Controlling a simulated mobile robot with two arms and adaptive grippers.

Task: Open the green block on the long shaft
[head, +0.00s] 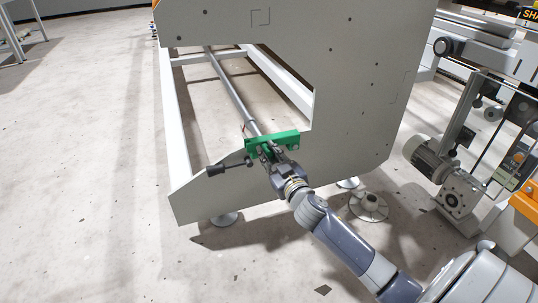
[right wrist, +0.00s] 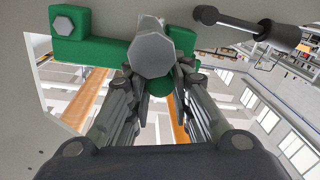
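The green block (head: 285,138) sits on the lower edge of the cut-out in a grey machine side plate, at the near end of the long shaft (head: 228,85). In the right wrist view the green block (right wrist: 85,52) shows close up with a hex bolt at its left, and the shaft's hexagonal end (right wrist: 152,52) stands out in front. My right gripper (head: 270,152) is at the block. In the right wrist view its fingers (right wrist: 160,82) stand on both sides of a round green part below the shaft end. Whether they grip it is unclear. My left gripper is out of view.
A black-handled lever (head: 218,169) sticks out left of the block, close to the gripper. The grey side plate (head: 350,95) rises to the right. A motor with a gearbox (head: 440,170) stands farther right. The floor at left is clear.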

